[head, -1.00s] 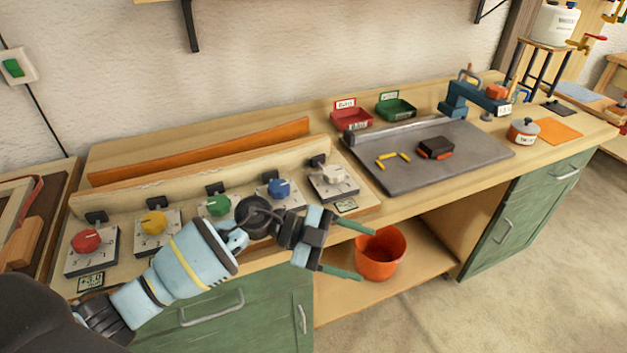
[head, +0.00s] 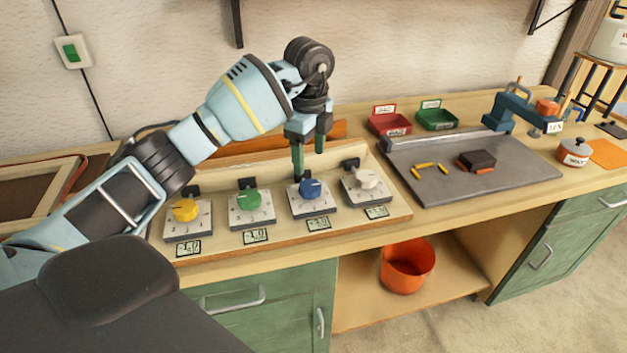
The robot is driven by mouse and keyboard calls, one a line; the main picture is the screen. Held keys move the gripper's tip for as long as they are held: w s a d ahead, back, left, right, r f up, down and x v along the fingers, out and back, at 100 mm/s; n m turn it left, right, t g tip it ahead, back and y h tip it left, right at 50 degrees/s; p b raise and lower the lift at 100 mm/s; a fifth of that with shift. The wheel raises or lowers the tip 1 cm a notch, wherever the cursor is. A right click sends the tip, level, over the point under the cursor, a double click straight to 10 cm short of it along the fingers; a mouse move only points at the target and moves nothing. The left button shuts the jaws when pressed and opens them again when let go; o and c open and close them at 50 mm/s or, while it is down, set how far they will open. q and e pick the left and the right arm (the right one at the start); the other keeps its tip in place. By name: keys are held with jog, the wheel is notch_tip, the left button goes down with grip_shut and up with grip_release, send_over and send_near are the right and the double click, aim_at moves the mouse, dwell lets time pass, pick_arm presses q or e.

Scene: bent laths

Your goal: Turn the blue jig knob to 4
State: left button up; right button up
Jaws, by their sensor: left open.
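The blue jig knob (head: 310,190) sits on its grey dial plate on the sloped wooden board, third of the knobs in view, with a small display card (head: 318,224) below it. Its pointer mark and the dial figures are too small to read surely. My left gripper (head: 309,164) points down just above and behind the blue knob. Its green fingers are apart and nothing shows between them. I cannot tell whether a finger touches the knob. My right gripper is out of view.
A yellow knob (head: 185,210) and a green knob (head: 248,201) are to the left, a white knob (head: 367,179) close on the right. A grey mat (head: 440,190) with small parts lies further right. An orange bucket (head: 407,266) stands on the shelf below.

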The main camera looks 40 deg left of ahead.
aim_at(310, 185)
pick_arm(q)
jog(key=shift+f, duration=3.9)
jog(key=c, duration=1)
